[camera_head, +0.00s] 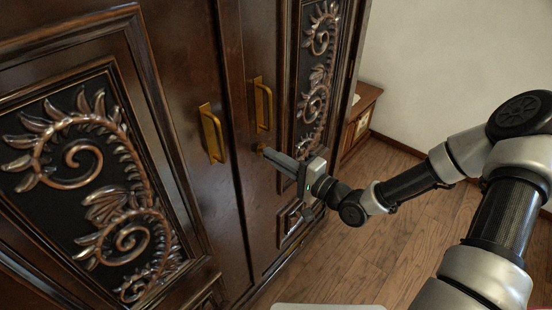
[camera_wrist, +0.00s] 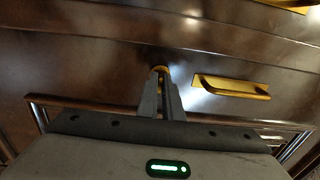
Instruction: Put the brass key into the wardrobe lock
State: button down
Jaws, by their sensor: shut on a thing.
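The dark wooden wardrobe (camera_head: 190,70) fills the left and middle of the head view, with carved door panels. My gripper (camera_head: 267,153) is at the right door, just below its brass handle. It is shut on the brass key, of which a small yellow part (camera_head: 261,148) shows at the fingertips. In the wrist view the fingertips (camera_wrist: 160,76) close on the yellow key end (camera_wrist: 160,69), right against the door surface. The lock is hidden behind the fingertips and key, so I cannot tell how deep the key sits.
Two brass handles, one on the left door (camera_head: 212,133) and one on the right door (camera_head: 262,104), stick out near the gripper. The right one may be close in the wrist view (camera_wrist: 232,87). A small wooden cabinet (camera_head: 360,120) stands beyond the wardrobe. The wooden floor (camera_head: 370,240) is clear.

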jog(key=c, duration=1.8)
grip_release()
jog(key=shift+c, duration=0.2)
jog(key=p+v, duration=0.1)
jog(key=v, duration=1.6)
jog(key=shift+d, duration=0.2)
jog(key=shift+s+r, duration=0.1)
